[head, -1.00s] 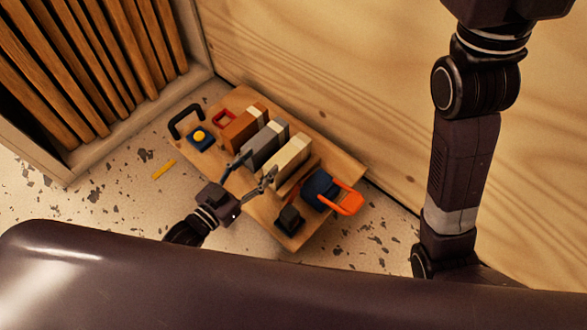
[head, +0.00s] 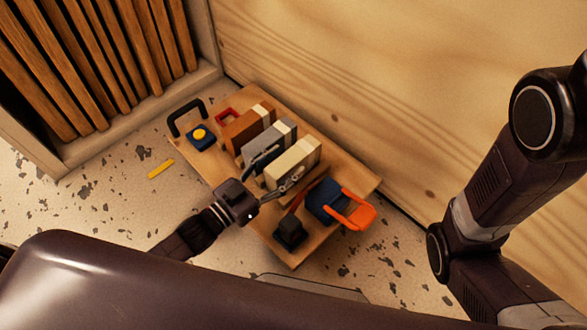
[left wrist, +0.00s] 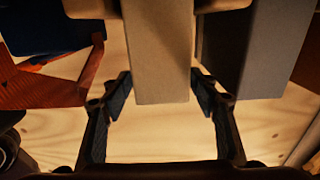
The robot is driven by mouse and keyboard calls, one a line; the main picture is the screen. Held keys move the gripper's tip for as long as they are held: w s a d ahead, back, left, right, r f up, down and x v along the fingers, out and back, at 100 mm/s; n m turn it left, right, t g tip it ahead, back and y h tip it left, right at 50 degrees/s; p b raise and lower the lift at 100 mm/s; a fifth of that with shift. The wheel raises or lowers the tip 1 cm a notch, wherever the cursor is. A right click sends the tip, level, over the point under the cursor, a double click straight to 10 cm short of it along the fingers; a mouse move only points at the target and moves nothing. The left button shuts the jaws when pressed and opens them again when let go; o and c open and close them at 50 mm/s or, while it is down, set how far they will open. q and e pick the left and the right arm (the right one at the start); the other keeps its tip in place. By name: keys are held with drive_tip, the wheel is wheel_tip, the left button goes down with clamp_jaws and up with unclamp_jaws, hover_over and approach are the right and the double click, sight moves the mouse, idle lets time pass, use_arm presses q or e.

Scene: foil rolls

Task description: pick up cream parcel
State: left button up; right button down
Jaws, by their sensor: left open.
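The cream parcel (head: 292,165) stands upright on a wooden board, with a pale band near its far end. It also shows in the left wrist view (left wrist: 158,60), its near end hanging down into the picture from the top. My left gripper (head: 277,172) is open at the parcel's near end. In the left wrist view its fingertips (left wrist: 161,84) lie on either side of that end, with gaps visible. Contact cannot be told. My right arm shows at the right, but its gripper is out of view.
A grey parcel (head: 276,136) and a brown parcel (head: 248,126) stand beside it. A navy box (head: 324,201) with an orange handle and a black block (head: 290,233) sit on the near right of the board (head: 352,178). A plywood wall rises behind; slats stand left.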

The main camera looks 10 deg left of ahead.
sight(294, 156)
use_arm(q)
drive_tip(key=b+x, duration=0.2)
drive_tip(key=x, duration=0.1)
drive_tip(key=shift+w+a+f, duration=0.1)
drive_tip(key=shift+f, duration=0.25)
drive_tip(key=shift+w+d+r, duration=0.1)
drive_tip(key=shift+w+d, duration=0.15)
drive_tip(key=shift+w, duration=0.05)
drive_tip(key=shift+c, duration=0.4)
clamp_jaws()
drive_tip(key=shift+r, duration=0.15)
